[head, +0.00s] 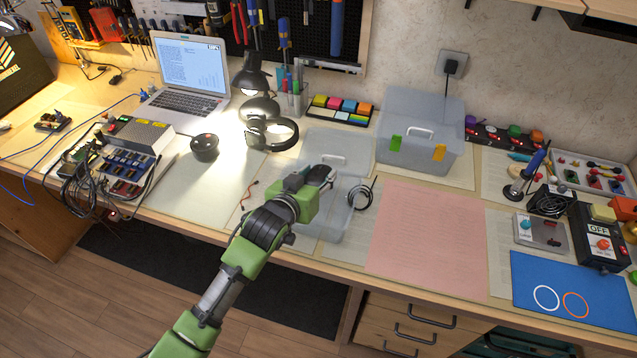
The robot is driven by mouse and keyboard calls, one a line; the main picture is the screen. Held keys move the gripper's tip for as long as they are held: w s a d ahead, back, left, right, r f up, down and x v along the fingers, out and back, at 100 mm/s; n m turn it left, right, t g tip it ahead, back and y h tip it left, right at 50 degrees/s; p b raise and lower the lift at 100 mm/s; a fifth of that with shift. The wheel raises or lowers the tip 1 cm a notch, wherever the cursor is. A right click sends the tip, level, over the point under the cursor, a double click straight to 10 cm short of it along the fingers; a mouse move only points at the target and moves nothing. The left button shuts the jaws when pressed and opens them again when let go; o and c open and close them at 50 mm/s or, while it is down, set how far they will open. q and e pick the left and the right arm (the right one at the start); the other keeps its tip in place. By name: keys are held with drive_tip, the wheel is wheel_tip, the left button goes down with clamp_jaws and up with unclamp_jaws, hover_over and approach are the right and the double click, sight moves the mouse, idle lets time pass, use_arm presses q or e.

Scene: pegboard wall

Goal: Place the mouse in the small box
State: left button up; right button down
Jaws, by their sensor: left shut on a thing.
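My left gripper (326,178) reaches in from the lower left and is shut on a small dark thing, which appears to be the mouse; the fingers and wrist mostly hide it. A coiled black cable (361,197) shows just right of the fingertips. The gripper is over the small clear box (325,232), which lies low on the bench, with a handled clear panel (318,142) like an open lid behind it. I cannot tell whether the mouse touches the box. My right gripper is not in view.
A larger clear box (425,115) with green and orange latches stands behind to the right. Headphones (286,135) and a dark round device (205,147) are to the left. A pink sheet (425,240) leaves flat room on the right.

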sight(319, 184)
use_arm(q)
drive_tip(key=shift+w+d+f, duration=0.2)
drive_tip(key=shift+w+f, duration=0.15)
drive_tip(key=shift+f, duration=0.05)
wheel_tip(319, 184, down, 3)
drive_tip(key=shift+r, duration=0.1)
drive_tip(key=shift+f, duration=0.25)
drive_tip(key=shift+f, duration=0.5)
drive_tip(key=o, duration=1.2)
drive_tip(key=shift+c, duration=0.2)
